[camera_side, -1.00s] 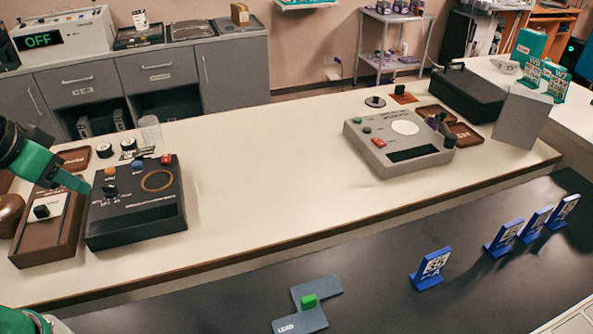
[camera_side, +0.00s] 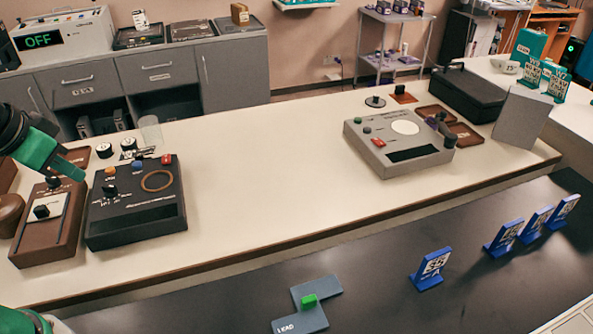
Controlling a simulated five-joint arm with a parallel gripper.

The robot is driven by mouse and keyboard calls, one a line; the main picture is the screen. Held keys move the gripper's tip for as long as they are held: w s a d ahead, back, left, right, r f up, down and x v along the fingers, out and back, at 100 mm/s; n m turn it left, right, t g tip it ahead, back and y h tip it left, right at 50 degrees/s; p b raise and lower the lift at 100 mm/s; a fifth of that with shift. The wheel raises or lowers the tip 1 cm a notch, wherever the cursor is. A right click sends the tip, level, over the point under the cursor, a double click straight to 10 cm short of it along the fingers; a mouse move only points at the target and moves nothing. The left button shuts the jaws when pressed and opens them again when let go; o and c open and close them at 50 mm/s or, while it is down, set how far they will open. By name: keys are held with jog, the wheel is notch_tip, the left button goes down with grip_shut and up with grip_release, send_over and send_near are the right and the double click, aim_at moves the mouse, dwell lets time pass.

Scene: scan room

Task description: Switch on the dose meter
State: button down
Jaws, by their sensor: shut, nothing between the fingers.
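No label that I can read names the dose meter. A white box with a display reading OFF (camera_side: 60,38) stands on the grey cabinet at the back left. On the bench at the left, a brown box (camera_side: 62,243) bears a pale plate with a black knob (camera_side: 41,211), and a second dark knob (camera_side: 53,182) shows near its far end. A black control box (camera_side: 135,225) with a dial and coloured buttons stands just right of it. My green gripper (camera_side: 80,177) is shut and empty, pointing down to the right above the brown box's far end.
A grey control box (camera_side: 400,165) stands at the bench's right, near a black case (camera_side: 470,92). Blue stands (camera_side: 430,270) and a grey LEAD piece with a green block (camera_side: 309,301) are on the dark front surface. The bench middle is clear.

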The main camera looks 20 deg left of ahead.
jog(key=w+a+r+m+g, duration=0.2)
jog(key=w+r, duration=0.2)
jog(key=w, duration=0.4)
jog(key=m+g, duration=0.5)
jog(key=m, duration=0.1)
send_over(165, 160)
jog(key=w+a, duration=0.1)
notch_tip(165, 160, down, 7)
jog(key=shift+w+a+f+m, duration=0.3)
jog(key=shift+w+a, duration=0.05)
jog(key=shift+w, duration=0.05)
jog(key=shift+f, duration=0.15)
jog(key=f, duration=0.4)
jog(key=s+d+f, duration=0.1)
jog(key=f, duration=0.8)
jog(key=shift+s+d+f, duration=0.2)
jog(key=shift+d+f, duration=0.05)
jog(key=shift+f, duration=0.05)
